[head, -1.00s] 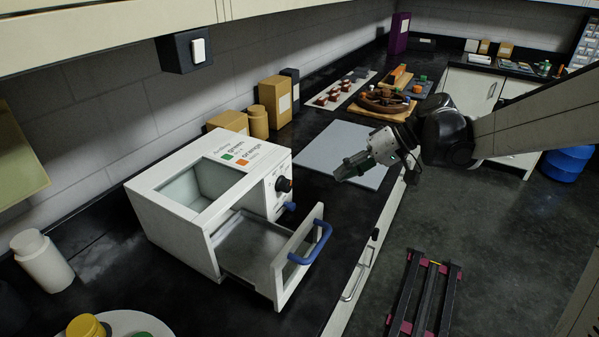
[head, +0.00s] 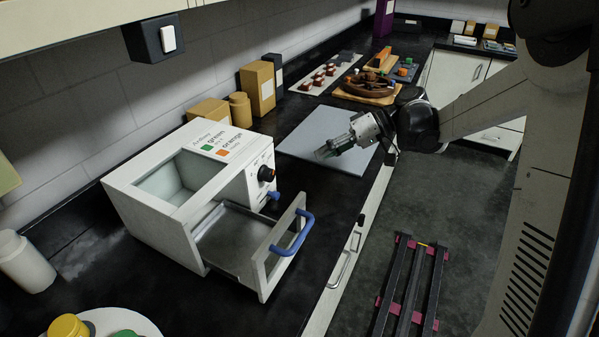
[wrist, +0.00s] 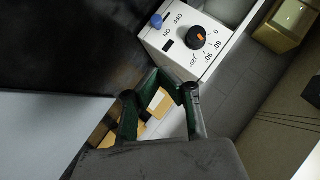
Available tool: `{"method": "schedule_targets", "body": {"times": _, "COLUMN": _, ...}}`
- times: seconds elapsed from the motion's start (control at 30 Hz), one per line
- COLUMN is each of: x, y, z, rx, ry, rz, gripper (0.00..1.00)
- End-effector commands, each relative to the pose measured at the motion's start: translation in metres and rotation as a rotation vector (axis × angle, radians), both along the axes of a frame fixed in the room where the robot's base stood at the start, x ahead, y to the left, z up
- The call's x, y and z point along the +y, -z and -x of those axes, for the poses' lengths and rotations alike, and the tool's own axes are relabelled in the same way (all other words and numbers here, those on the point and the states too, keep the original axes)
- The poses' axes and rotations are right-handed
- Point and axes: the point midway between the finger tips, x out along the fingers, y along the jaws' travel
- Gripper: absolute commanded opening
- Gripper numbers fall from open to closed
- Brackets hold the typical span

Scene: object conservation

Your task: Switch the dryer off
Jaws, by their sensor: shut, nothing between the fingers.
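The dryer (head: 150,205) is a white box on the black counter, with an open top window and its drawer (head: 225,240) pulled out. Its front panel bears a black knob (head: 266,174) and a blue lever (head: 273,197). In the wrist view the knob (wrist: 195,37) has an orange mark, with dial numbers beside it. The blue lever (wrist: 156,20) sticks out near the OFF and ON labels; I cannot tell which it is set to. My gripper (head: 322,153) is shut and empty above the grey mat, right of the panel and apart from it. It also shows in the wrist view (wrist: 166,82).
The drawer's blue handle (head: 293,236) juts toward the counter's front edge. The grey mat (head: 318,130) is clear beneath my gripper. Boxes (head: 257,88) stand by the wall behind. A wooden board (head: 368,97) with items lies farther back. A white bottle (head: 25,262) stands at left.

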Motion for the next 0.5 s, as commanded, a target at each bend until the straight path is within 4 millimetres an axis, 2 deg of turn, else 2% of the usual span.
{"method": "schedule_targets", "body": {"times": 0.5, "x": 0.077, "y": 0.044, "z": 0.0, "rx": 0.001, "ry": -0.003, "rz": 0.0, "gripper": 0.0}}
